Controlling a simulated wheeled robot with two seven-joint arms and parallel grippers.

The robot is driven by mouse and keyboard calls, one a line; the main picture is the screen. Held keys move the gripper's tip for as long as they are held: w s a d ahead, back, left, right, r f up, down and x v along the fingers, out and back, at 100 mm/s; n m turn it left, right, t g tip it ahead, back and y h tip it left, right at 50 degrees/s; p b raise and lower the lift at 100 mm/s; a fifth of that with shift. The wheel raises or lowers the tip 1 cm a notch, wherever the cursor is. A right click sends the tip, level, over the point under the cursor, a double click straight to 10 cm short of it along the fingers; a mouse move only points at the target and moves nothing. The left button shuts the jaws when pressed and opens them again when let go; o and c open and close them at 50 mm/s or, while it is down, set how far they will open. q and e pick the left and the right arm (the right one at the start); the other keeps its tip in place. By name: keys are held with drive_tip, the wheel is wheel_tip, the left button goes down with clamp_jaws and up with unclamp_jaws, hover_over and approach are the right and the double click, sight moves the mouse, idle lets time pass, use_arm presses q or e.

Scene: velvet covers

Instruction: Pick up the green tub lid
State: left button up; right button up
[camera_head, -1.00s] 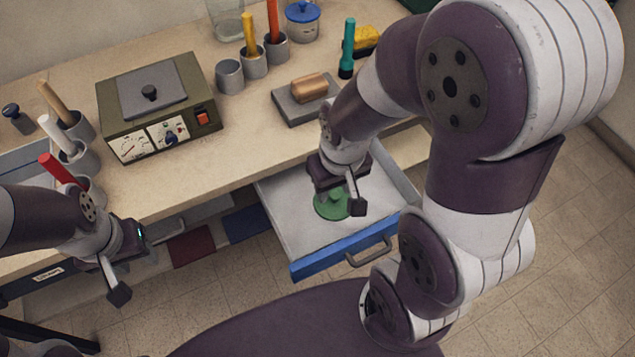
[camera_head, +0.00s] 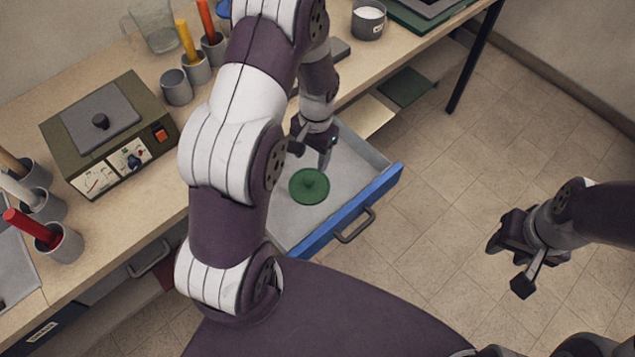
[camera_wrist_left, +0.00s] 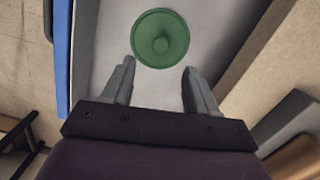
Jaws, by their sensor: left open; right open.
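The green tub lid (camera_head: 309,186) is round with a central knob and lies in the open drawer (camera_head: 285,225). In the left wrist view the lid (camera_wrist_left: 160,38) is just beyond the fingertips, roughly centred between them. My left gripper (camera_head: 311,150) is open and empty above the drawer, behind the lid in the head view. It also shows in the left wrist view (camera_wrist_left: 160,76), with both fingers apart. My right gripper (camera_head: 508,266) is open and empty over the floor, right of the drawer.
The drawer has a blue front (camera_head: 350,212) with a grey handle (camera_head: 355,226). The bench holds an olive heater box (camera_head: 110,140), grey cups with coloured handles (camera_head: 60,240), and a white-filled pot (camera_head: 368,20). The floor right of the drawer is clear.

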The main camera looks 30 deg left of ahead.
sight(309, 180)
use_arm(q)
drive_tip(key=f, duration=0.5)
drive_tip(key=s+f, duration=0.1)
drive_tip(key=f, duration=0.2)
drive_tip(key=shift+a+f+p, duration=0.2)
drive_tip(key=shift+f+p, duration=0.1)
drive_tip(key=shift+p, duration=0.05)
clamp_jaws()
